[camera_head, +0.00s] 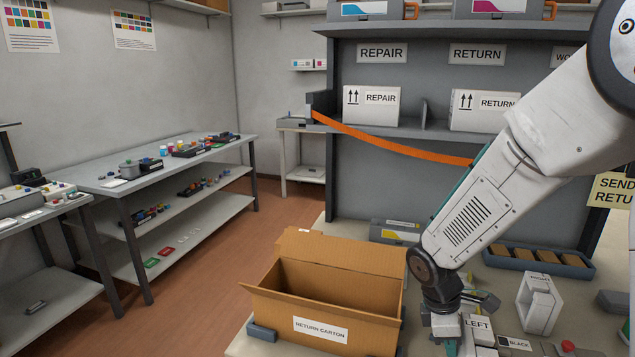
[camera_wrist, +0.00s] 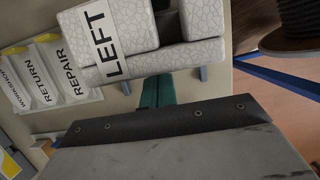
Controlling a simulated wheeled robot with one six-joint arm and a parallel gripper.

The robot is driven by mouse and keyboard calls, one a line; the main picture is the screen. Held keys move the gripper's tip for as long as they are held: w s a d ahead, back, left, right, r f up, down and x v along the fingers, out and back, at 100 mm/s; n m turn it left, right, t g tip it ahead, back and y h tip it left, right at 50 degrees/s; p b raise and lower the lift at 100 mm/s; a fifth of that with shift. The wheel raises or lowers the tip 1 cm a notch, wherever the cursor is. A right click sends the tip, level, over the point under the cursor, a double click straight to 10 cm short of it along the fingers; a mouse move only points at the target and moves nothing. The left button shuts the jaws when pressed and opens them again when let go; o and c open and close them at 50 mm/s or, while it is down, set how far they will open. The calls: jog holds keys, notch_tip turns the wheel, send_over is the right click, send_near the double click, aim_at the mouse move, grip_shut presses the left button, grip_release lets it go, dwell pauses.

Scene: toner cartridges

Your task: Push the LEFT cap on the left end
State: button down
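The white LEFT cap (camera_head: 478,334) is at the bottom of the head view, directly below and against my gripper (camera_head: 460,312). In the wrist view the LEFT cap (camera_wrist: 178,55) is large and close, with its label turned sideways and a crackled white surface. My gripper points down; its fingertips are hidden, so I cannot tell whether it grips the cap. The white RIGHT cap (camera_head: 540,303) stands apart to the right. A label reading BLACK (camera_head: 516,343) shows just right of the LEFT cap. The cartridge's left end cannot be made out.
An open cardboard return carton (camera_head: 330,295) stands left of my gripper. A dark blue tray of brown pieces (camera_head: 538,262) lies behind the RIGHT cap. A red button (camera_head: 567,346) is at the front right. REPAIR and RETURN boxes stand on the shelf behind.

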aim_at(469, 347)
jog(key=shift+s+d, duration=0.25)
jog(key=shift+d, duration=0.55)
jog(key=shift+s+d, duration=0.25)
jog(key=shift+d, duration=0.55)
jog(key=shift+s+d, duration=0.1)
jog(key=shift+d, duration=0.15)
jog(key=shift+w+a, duration=0.2)
jog(key=shift+a, duration=0.45)
jog(key=shift+w+a, duration=0.25)
jog(key=shift+a, duration=0.4)
jog(key=shift+w+a, duration=0.2)
jog(key=shift+a, duration=0.45)
notch_tip(469, 347, up, 8)
